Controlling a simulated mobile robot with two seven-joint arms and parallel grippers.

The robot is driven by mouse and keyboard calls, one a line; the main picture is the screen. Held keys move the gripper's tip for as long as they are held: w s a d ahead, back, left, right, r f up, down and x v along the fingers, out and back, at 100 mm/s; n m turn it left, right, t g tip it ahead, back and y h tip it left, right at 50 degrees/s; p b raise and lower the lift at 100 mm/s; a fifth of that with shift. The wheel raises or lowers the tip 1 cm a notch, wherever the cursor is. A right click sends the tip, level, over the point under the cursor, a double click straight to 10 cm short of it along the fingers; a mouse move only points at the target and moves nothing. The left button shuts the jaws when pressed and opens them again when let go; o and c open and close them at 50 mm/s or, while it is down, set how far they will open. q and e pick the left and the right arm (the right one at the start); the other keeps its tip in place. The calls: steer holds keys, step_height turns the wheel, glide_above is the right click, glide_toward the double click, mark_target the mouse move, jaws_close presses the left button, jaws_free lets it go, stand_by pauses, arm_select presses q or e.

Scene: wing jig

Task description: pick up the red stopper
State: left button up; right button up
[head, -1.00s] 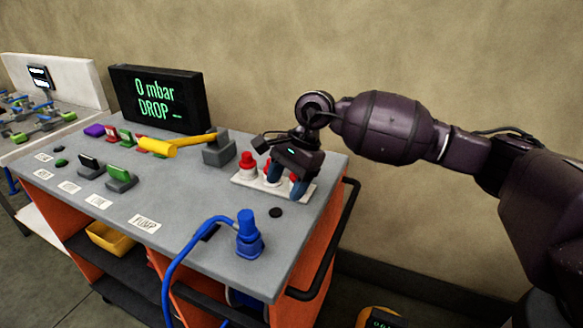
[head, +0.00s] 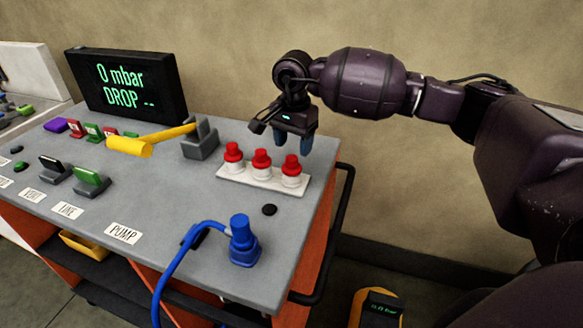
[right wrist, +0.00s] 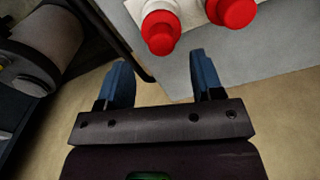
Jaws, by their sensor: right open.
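Three red stoppers with white lower parts stand upright in a row on a white strip (head: 236,179) on the grey bench top: a left one (head: 233,153), a middle one (head: 261,160) and a right one (head: 291,167). My right gripper (head: 293,146) is open and empty, its blue fingers pointing down just above and behind the right stopper. In the right wrist view two stoppers show at the top, one (right wrist: 160,32) ahead of the gap between the open fingers (right wrist: 163,82) and another (right wrist: 232,10) farther right. My left gripper is not in view.
A blue plug (head: 243,240) with a blue cable stands in front of the strip. A yellow lever (head: 150,140) and a black display (head: 128,88) reading "0 mbar DROP" are to the left. A dark rail (head: 330,240) runs along the bench's right edge.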

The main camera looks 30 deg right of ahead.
mark_target(292, 158)
steer(key=shift+f, duration=0.25)
steer(key=f, duration=0.4)
steer(key=shift+a+f, duration=0.25)
steer(key=shift+f, duration=0.05)
steer(key=c, duration=0.6)
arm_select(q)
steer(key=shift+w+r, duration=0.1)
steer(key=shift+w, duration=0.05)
arm_select(e)
steer(key=shift+r, duration=0.1)
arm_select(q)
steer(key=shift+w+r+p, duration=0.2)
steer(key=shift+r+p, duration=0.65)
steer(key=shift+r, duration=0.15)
arm_select(e)
steer(key=shift+r, duration=11.45)
